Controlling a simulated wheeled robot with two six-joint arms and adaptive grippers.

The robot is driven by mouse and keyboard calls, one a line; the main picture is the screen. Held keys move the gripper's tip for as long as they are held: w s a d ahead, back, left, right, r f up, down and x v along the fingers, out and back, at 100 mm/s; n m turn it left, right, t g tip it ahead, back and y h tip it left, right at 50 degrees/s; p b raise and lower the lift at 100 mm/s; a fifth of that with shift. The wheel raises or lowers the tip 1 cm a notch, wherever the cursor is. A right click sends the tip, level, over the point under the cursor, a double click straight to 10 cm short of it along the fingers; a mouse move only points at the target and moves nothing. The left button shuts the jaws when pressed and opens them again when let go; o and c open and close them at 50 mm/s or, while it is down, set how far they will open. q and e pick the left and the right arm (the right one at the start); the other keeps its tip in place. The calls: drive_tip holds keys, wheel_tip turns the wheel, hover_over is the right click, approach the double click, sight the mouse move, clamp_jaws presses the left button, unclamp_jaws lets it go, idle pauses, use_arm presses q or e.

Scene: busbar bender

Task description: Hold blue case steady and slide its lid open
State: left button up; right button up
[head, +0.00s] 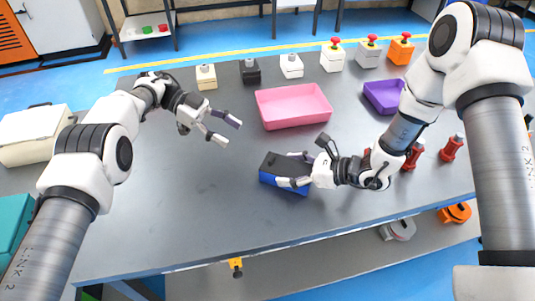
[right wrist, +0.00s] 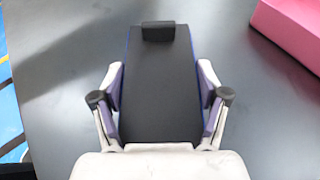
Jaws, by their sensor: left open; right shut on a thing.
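The blue case (head: 268,180) lies on the grey table, right of centre toward the front edge in the head view. Its dark lid (right wrist: 160,85) fills the middle of the right wrist view, with a small raised black block (right wrist: 158,32) at its far end. Thin blue edges show beside the lid. My right gripper (head: 290,169) is shut on the blue case, one finger along each long side. My left gripper (head: 229,132) is open and empty above the table, left of the case and apart from it. The lid appears to cover the case; its inside is hidden.
A pink tray (head: 294,121) stands behind the case, and a purple bin (head: 383,97) is further right. Red-handled objects (head: 451,148) stand to the right. Several button boxes (head: 332,56) line the back edge. The table left of the case is clear.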

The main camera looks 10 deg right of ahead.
sight(270, 157)
use_arm(q)
drive_tip(key=x, duration=1.2)
drive_tip(key=shift+s+a+r, duration=0.1)
